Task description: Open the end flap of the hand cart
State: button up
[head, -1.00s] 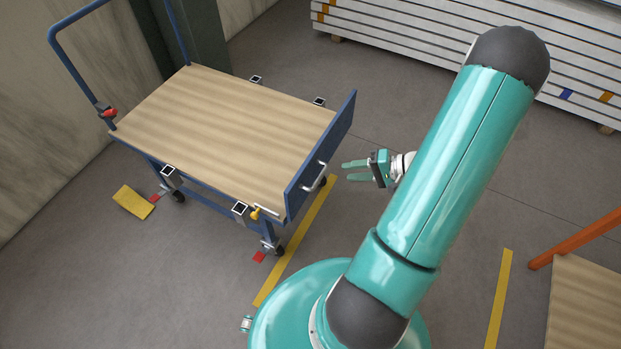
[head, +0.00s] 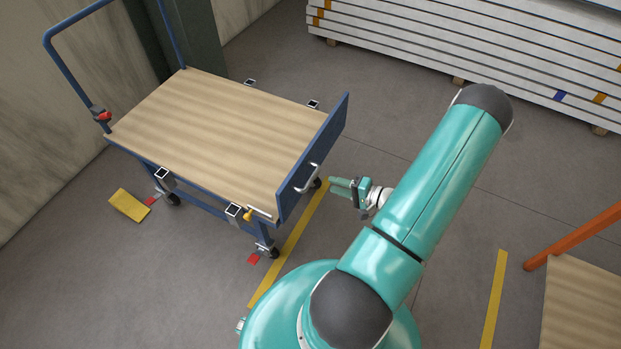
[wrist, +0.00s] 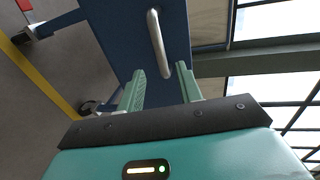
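The hand cart has a wooden deck (head: 215,135) and a blue tube handle at its far left end. Its blue end flap (head: 318,150) stands upright at the right end, with a metal handle (head: 309,179) on its outer face. A yellow latch knob (head: 249,215) sits at the flap's near lower corner. My gripper (head: 341,187) is to the right of the flap handle, apart from it and pointing toward it. In the wrist view, its two green fingers (wrist: 158,88) are apart and empty. The flap handle (wrist: 158,44) is ahead, beyond the fingertips.
A stack of white panels (head: 470,60) lies at the back right. An orange bar (head: 575,238) and a wooden board (head: 585,305) are at the lower right. Yellow lines (head: 290,243) mark the floor. A yellow wedge (head: 129,205) lies left of the cart.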

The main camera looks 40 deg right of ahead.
aim_at(312, 177)
jog(key=x, duration=0.9)
jog(key=shift+w+a, duration=0.15)
jog(key=shift+w, duration=0.05)
grip_shut()
